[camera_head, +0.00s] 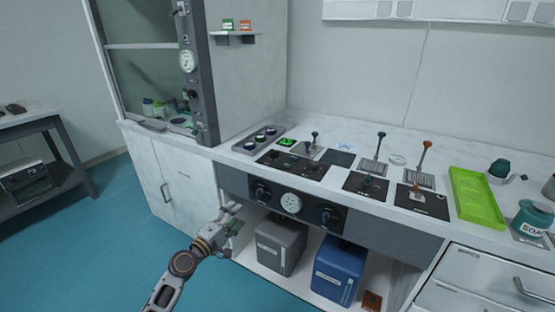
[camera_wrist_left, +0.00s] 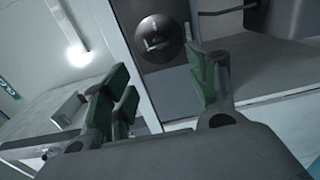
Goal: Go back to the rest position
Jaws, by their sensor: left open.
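My left gripper (camera_head: 232,218) is in front of the bench, below the countertop, by the left edge of the open lower shelf. In the left wrist view its green-padded fingers (camera_wrist_left: 165,90) stand apart with nothing between them. A dark round knob (camera_wrist_left: 160,38) on a panel shows beyond the fingers there. My right gripper is in neither view.
The bench top holds black control panels (camera_head: 294,165), a green tray (camera_head: 476,199) and a soap jar (camera_head: 532,219). Below stand a grey box (camera_head: 281,247) and a blue box (camera_head: 338,272). A fume cupboard (camera_head: 150,75) stands left. The blue floor (camera_head: 110,245) at left is clear.

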